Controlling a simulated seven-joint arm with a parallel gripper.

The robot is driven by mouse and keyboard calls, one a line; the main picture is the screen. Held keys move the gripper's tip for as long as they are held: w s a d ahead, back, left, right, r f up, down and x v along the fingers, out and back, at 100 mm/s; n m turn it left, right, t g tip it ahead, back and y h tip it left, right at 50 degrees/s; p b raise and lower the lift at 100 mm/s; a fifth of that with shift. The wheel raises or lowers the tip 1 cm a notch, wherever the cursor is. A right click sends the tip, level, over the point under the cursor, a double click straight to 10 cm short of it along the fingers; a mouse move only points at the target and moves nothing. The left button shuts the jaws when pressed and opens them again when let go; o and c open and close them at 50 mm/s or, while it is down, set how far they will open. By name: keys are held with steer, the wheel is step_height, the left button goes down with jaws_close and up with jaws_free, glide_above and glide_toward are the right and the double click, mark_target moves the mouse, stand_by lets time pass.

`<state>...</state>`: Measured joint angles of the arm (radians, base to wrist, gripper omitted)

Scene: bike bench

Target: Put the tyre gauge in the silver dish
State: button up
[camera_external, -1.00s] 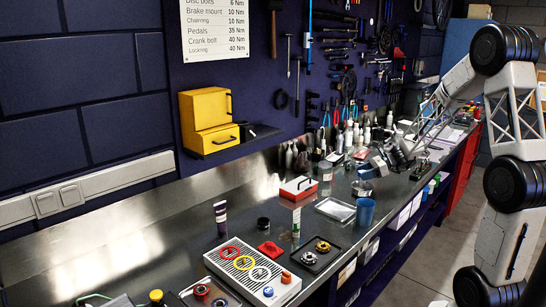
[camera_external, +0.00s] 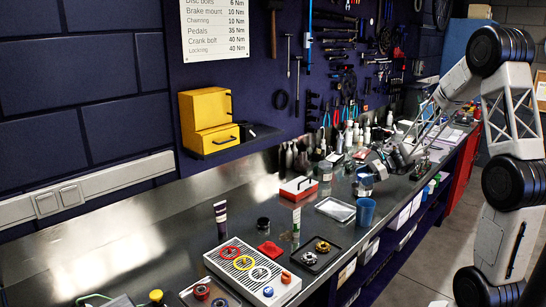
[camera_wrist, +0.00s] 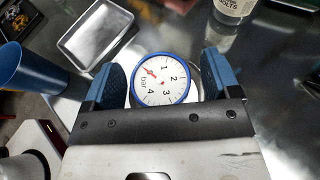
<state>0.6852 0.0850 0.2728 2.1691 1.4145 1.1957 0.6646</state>
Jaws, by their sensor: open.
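The tyre gauge (camera_wrist: 162,79) has a round white dial with a blue rim and a red needle. It lies face up between my fingers in the wrist view. My gripper (camera_wrist: 164,82) is open, with a gap between the gauge and each blue finger. A silver curved rim (camera_wrist: 196,80) shows beside and behind the gauge, apparently the silver dish; the gauge hides most of it. In the external view my gripper (camera_external: 370,172) is low over the round silver dish (camera_external: 362,189). The gauge cannot be made out clearly there.
A rectangular silver tray (camera_external: 335,209) and a blue cup (camera_external: 365,212) stand close by, towards the bench's front edge. A white labelled bottle (camera_wrist: 234,8) is near my right finger. Several bottles stand behind.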

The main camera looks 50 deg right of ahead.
steer(key=shift+r, duration=0.2)
steer(key=v, duration=1.2)
steer(key=shift+a, duration=0.1)
stand_by(0.7)
steer(key=s+a+r+n+g+h, duration=0.1)
steer(key=s+a+r+n+g, duration=0.2)
steer(key=a+n, duration=0.5)
steer(key=s+a+r+n+g+h, duration=0.1)
steer(key=s+a+n+g, duration=0.25)
steer(key=a, duration=0.95)
steer(key=s+a+r+n+h, duration=0.4)
steer(key=s+a+n+h, duration=0.3)
steer(key=s+a+n, duration=0.5)
steer(key=s+n, duration=0.1)
steer(key=n, duration=0.2)
steer(key=shift+s+h, duration=0.3)
steer(key=shift+h, duration=0.1)
